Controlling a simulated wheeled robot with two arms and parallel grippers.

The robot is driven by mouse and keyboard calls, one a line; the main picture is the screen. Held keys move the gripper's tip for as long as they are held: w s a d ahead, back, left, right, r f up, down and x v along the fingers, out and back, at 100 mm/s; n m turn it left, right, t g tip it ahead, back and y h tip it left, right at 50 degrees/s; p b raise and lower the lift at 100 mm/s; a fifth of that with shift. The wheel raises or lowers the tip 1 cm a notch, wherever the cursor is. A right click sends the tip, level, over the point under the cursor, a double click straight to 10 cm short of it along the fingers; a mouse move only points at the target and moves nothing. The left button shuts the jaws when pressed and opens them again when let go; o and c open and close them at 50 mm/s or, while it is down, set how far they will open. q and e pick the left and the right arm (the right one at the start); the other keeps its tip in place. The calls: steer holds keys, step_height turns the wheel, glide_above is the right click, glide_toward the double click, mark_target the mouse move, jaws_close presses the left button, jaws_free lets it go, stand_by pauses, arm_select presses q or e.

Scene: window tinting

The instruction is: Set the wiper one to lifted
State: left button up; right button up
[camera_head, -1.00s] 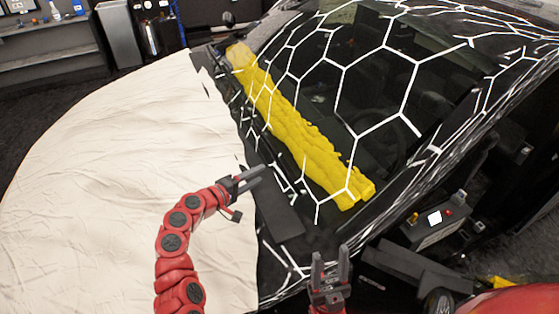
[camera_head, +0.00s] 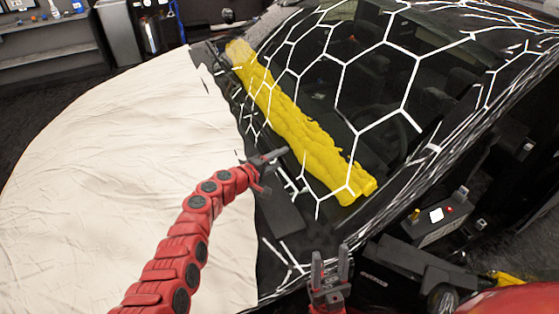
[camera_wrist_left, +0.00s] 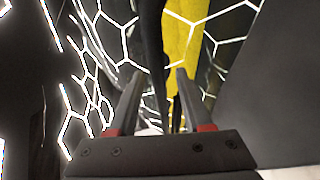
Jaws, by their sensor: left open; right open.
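My left gripper (camera_head: 272,157) is over the windshield's lower edge, beside the yellow towel; its jaws are open. In the left wrist view the two fingers (camera_wrist_left: 158,76) stand apart. A long dark strip (camera_wrist_left: 152,38), which looks like the wiper, runs down toward the gap between them. I cannot tell whether either finger touches it. In the head view the wiper does not stand out from the dark car base around the gripper. My right gripper (camera_head: 330,262) is open and empty, fingers pointing up, near the front edge of the car.
A rolled yellow towel (camera_head: 300,135) lies along the bottom of the windshield (camera_head: 375,75), which has white hexagon lines. A cream cover (camera_head: 110,170) drapes the hood at left. A dark flat piece (camera_head: 283,213) lies below the left gripper. A box-like device (camera_head: 432,226) stands at right.

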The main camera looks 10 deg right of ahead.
arm_select(q)
jaws_close()
stand_by(0.3)
stand_by(1.2)
